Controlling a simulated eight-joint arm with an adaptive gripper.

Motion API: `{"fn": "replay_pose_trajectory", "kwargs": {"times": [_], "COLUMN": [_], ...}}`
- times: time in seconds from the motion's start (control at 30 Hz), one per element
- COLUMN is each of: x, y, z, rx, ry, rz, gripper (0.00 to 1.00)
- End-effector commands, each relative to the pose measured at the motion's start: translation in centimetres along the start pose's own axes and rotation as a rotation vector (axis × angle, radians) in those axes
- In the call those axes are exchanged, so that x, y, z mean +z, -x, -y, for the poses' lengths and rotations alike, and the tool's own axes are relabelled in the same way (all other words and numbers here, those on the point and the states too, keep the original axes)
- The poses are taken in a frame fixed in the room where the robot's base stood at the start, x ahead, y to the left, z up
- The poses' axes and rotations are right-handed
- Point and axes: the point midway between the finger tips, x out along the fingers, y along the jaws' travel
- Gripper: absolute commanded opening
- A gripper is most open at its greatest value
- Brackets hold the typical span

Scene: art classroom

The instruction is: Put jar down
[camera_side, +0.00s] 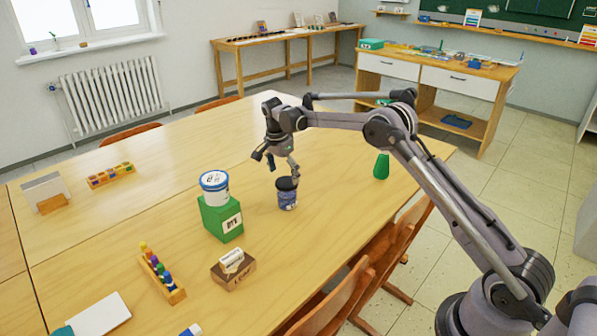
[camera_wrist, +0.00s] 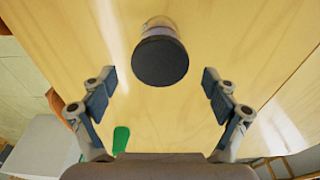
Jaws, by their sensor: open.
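A small blue-purple jar (camera_side: 288,200) with a black lid stands upright on the wooden table in the side view. In the wrist view its round black lid (camera_wrist: 160,62) is near the top middle, hiding most of the jar body. My gripper (camera_side: 277,164) is just above and to the left of the jar in the side view, with its fingers spread. In the wrist view my gripper (camera_wrist: 159,82) is open, one finger to either side of the lid, with a clear gap on both sides. Nothing is held.
A brown block (camera_side: 232,274), a rack of coloured bottles (camera_side: 162,273) and a green object (camera_side: 381,166) stand around. The table (camera_side: 330,160) is clear behind the jar.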

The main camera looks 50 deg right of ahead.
Motion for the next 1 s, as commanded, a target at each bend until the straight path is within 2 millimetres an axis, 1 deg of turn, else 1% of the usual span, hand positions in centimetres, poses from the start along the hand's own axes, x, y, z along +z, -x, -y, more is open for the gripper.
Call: {"fn": "replay_pose_trajectory", "kwargs": {"times": [0.03, 0.1, 0.2, 0.37, 0.43, 0.57, 0.67, 0.8, 0.87, 1.0], "x": [0.0, 0.0, 0.1, 0.1, 0.2, 0.8, 1.4, 2.5, 3.0, 4.0], "y": [1.0, 2.0, 3.2, 4.3, 5.1, 7.8, 10.4, 13.8, 15.0, 17.5], "z": [0.0, 0.0, 0.0, -0.1, -0.2, -1.3, -2.8, -5.3, -6.6, -9.8], "rx": [0.0, 0.0, 0.0, -0.003, -0.011, -0.047, -0.089, -0.151, -0.176, -0.237], "ry": [0.0, 0.0, 0.0, 0.007, 0.028, 0.115, 0.216, 0.364, 0.427, 0.57], "rz": [0.0, 0.0, 0.0, 0.0, 0.001, 0.002, 0.0, -0.009, -0.014, -0.035], "gripper": [0.88, 0.88, 0.88, 0.88, 0.88, 0.88, 0.88, 0.88, 0.88, 0.88]}}
